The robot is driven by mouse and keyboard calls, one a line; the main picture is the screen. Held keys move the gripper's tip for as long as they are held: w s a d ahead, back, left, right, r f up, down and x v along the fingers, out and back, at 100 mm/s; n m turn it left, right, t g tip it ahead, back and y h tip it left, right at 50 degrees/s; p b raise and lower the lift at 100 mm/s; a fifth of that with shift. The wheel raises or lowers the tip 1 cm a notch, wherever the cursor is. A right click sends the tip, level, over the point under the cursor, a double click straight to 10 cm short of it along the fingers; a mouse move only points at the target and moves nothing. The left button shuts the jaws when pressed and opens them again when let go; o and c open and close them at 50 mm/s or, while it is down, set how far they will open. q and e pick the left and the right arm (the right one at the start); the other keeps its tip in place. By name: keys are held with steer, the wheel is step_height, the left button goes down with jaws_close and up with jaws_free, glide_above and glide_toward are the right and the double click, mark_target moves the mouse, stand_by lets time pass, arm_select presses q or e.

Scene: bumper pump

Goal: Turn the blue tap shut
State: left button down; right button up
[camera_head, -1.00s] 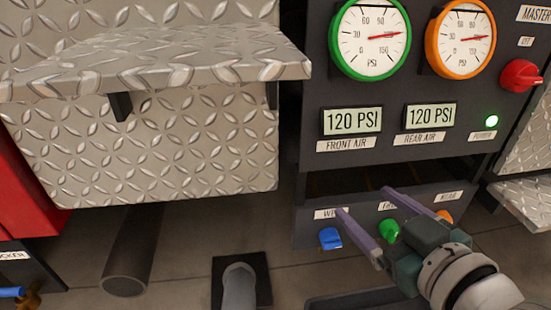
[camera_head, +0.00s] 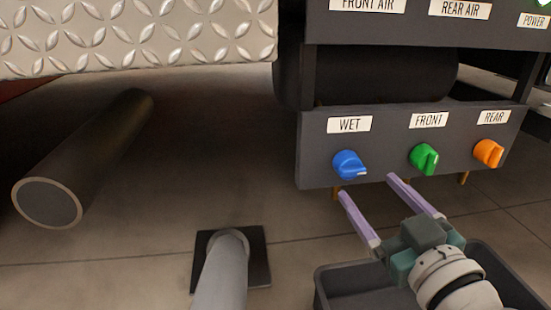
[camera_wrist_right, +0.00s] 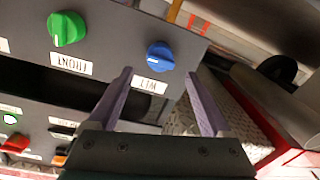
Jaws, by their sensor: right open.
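The blue tap (camera_head: 348,165) is on the dark panel under the WET label, its handle ridge lying roughly sideways in the head view. My right gripper (camera_head: 366,185) is open and empty, its fingertips just below and to the right of the blue tap in that view. In the right wrist view the blue tap (camera_wrist_right: 160,56) shows beyond the gap between the open fingertips (camera_wrist_right: 158,73). No contact is visible. My left gripper is in neither view.
A green tap (camera_head: 424,159) and an orange tap (camera_head: 488,153) are to the right on the same panel. A dark tray (camera_head: 335,290) is on the floor below. A wide pipe (camera_head: 80,165) and a tread-plate step (camera_head: 140,35) are to the left.

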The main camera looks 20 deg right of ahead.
mark_target(355, 173)
steer(key=w, duration=0.1)
steer(key=w+b, duration=0.1)
steer(key=w, duration=0.1)
steer(key=w+b, duration=0.1)
steer(key=w, duration=0.1)
steer(key=shift+d+f, duration=0.2)
steer(key=shift+d, duration=0.2)
steer(key=shift+w+d+r+b, duration=0.15)
steer(key=shift+w+r+b, duration=0.05)
steer(key=shift+w+b, duration=0.3)
steer(key=c, duration=1.3)
steer(key=shift+o, duration=0.2)
